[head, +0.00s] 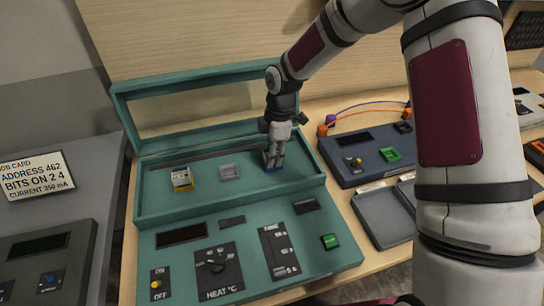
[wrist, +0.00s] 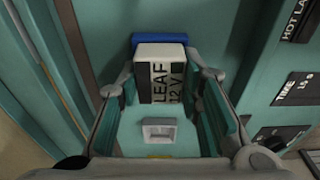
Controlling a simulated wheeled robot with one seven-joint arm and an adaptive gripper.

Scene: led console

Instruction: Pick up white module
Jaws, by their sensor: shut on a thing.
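A white module with a blue base and a black-and-white label reading "LEAF 12 V" (wrist: 153,78) is between the fingers of my gripper (wrist: 162,80) in the wrist view. In the head view my gripper (head: 273,158) points down into the right part of the teal console's recessed tray (head: 205,206), shut on this module. Only a bit of its blue part shows there, and I cannot tell whether it still touches the tray floor. A second white module with a yellow base (head: 181,179) stands at the tray's left.
A grey square socket (head: 229,172) lies between the two modules; it also shows in the wrist view (wrist: 159,132). The raised lid (head: 125,105) stands behind the tray. Controls and a green button (head: 330,242) lie in front. A dark blue device (head: 372,152) is to the right.

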